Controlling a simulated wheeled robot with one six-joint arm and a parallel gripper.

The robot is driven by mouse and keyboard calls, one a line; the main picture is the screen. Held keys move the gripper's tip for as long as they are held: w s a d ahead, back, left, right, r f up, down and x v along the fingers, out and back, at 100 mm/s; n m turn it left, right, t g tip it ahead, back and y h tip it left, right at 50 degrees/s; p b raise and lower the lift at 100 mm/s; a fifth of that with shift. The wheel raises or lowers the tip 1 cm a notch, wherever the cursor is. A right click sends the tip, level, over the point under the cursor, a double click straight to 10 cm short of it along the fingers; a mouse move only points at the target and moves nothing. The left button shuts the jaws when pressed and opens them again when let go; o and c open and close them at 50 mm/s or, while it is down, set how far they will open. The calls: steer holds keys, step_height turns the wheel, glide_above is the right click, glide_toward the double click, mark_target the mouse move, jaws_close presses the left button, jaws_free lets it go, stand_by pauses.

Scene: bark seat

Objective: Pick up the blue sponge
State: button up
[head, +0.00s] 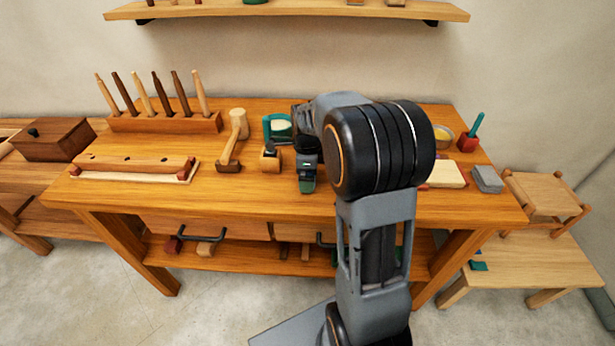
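A grey-blue block (487,179) lies at the right end of the workbench top, beside a cream block (446,174). It is the closest match to the blue sponge, but I cannot tell its material. My arm reaches over the middle of the bench. The dark end of my arm, with my gripper (306,182), is left of centre above the bench top, well to the left of the grey-blue block. The fingers are too small and partly hidden to show whether they are open or shut. My arm covers part of the bench behind it.
A tool rack (165,122) stands at the back left, a mallet (234,140) near the middle. A red pot (467,143) with a teal-handled tool and a bowl (443,135) stand at the back right. A low bench (540,268) is at right.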

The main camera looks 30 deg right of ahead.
steer(key=shift+f, duration=0.15)
steer(key=c, duration=0.9)
steer(key=shift+r, duration=0.2)
steer(key=shift+r, duration=0.25)
steer(key=r, duration=0.3)
steer(key=shift+s+r, duration=0.1)
steer(key=shift+s, duration=0.2)
steer(key=shift+s+a+r, duration=0.35)
steer(key=shift+s+r, duration=1.15)
steer(key=shift+s, duration=0.7)
steer(key=shift+s+a+r, duration=0.4)
steer(key=shift+s+r, duration=1.1)
steer(key=shift+s, duration=0.75)
steer(key=shift+s+a+r, duration=0.35)
steer(key=shift+s+r, duration=1.15)
steer(key=shift+s, duration=0.7)
